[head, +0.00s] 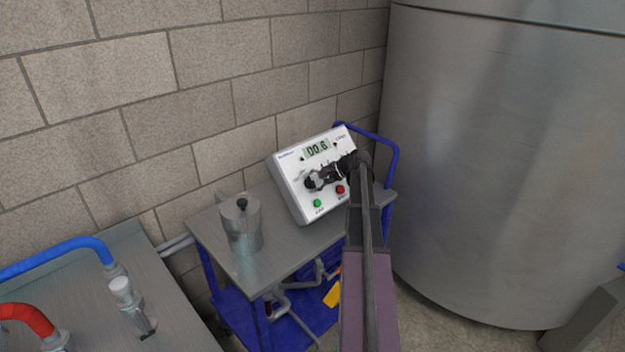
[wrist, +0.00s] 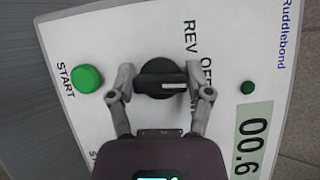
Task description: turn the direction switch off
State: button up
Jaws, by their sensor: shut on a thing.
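The direction switch is a black rotary knob (wrist: 158,78) with a white pointer line, on a white control box (head: 290,187). In the wrist view the line points right, to the side where the REV and OFF labels (wrist: 207,68) are printed, close to the end of OFF. My gripper (wrist: 161,88) is shut on the knob, one finger on each side. In the head view my gripper (head: 314,181) reaches across the box front and mostly hides the knob.
The box has a green START button (wrist: 87,79), a red button (head: 340,189) and a display (head: 316,149) reading 00.6. It stands on a blue-framed cart (head: 270,272) beside a metal pot (head: 240,225). A large steel tank (head: 500,150) stands right; hoses (head: 60,254) are at left.

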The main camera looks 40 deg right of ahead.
jog(key=shift+n+g, duration=0.3)
jog(key=shift+n, duration=0.2)
jog(key=o, duration=1.1)
jog(key=shift+o, duration=0.2)
